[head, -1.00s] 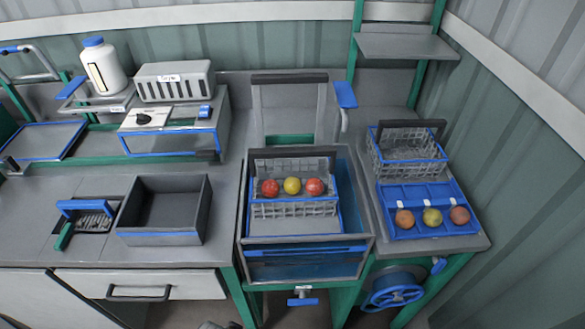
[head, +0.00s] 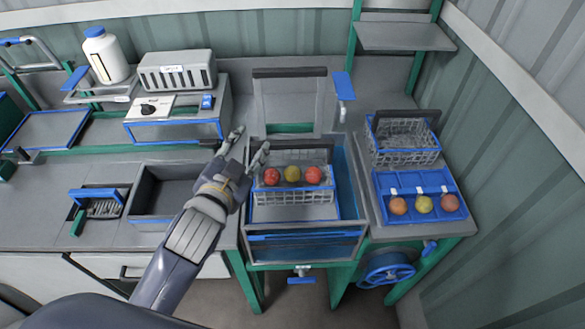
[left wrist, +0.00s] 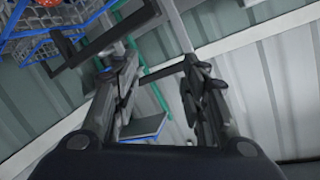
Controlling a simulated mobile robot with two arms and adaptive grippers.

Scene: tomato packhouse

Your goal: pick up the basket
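A wire basket (head: 295,198) with a blue rim and a dark top handle sits in the blue-sided tank (head: 305,237). A row of red, yellow and red tomatoes (head: 292,174) shows in it. My left gripper (head: 250,143) is open and empty by the basket's back left corner, near its handle. In the left wrist view, the open fingers (left wrist: 148,68) show, with the basket (left wrist: 35,45) at upper left and its dark handle (left wrist: 105,35) close to the left finger. My right gripper is not in view.
A second, empty wire basket (head: 405,150) stands on the right, behind a blue divided tray (head: 420,185) with tomatoes. A dark open bin (head: 150,195) is left of my forearm. A grey upright panel (head: 290,100) stands behind the tank.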

